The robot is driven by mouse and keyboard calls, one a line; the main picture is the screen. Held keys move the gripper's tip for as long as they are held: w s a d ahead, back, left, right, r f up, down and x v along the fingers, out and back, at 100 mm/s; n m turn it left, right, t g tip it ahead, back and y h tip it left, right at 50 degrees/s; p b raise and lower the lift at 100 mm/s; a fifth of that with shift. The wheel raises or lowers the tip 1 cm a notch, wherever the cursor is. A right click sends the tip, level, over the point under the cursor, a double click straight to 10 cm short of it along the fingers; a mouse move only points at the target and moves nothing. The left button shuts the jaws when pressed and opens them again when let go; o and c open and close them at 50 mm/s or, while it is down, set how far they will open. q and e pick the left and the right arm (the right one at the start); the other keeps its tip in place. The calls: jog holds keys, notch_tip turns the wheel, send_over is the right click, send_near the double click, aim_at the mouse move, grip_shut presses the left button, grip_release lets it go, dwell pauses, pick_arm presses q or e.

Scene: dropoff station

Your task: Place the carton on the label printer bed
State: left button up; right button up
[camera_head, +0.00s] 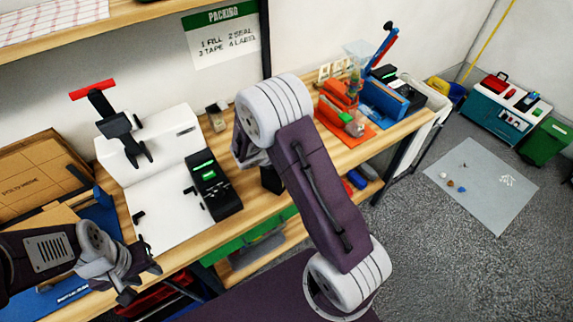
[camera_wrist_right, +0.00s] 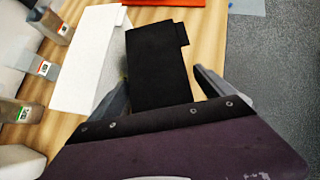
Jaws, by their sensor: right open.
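A brown cardboard piece (camera_head: 40,172) with printed lettering lies at the far left of the bench; I cannot tell if it is the carton. A white machine (camera_head: 165,205) with a flat bed and a red-handled post stands beside it. I cannot tell for sure which unit is the label printer. My left gripper (camera_head: 140,279) is open and empty, in front of the bed's near edge. My right gripper (camera_wrist_right: 160,77) is open over a black block (camera_wrist_right: 158,65) in the right wrist view, with a white slab (camera_wrist_right: 88,55) beside it. My arm hides this spot in the head view.
A black keypad unit (camera_head: 215,187) with a green screen stands right of the white bed. A grey mat (camera_head: 482,185) lies on the floor. An upper shelf (camera_head: 90,30) overhangs the left.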

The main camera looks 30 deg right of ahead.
jog(key=shift+a+r, duration=0.1)
jog(key=shift+a, duration=0.05)
jog(key=shift+s, duration=0.1)
jog(key=c, duration=0.4)
grip_shut()
notch_tip(320, 180, up, 4)
jog(key=shift+r, duration=0.25)
jog(key=s+d+r, duration=0.6)
jog(key=s, duration=0.4)
jog(key=shift+r, duration=0.25)
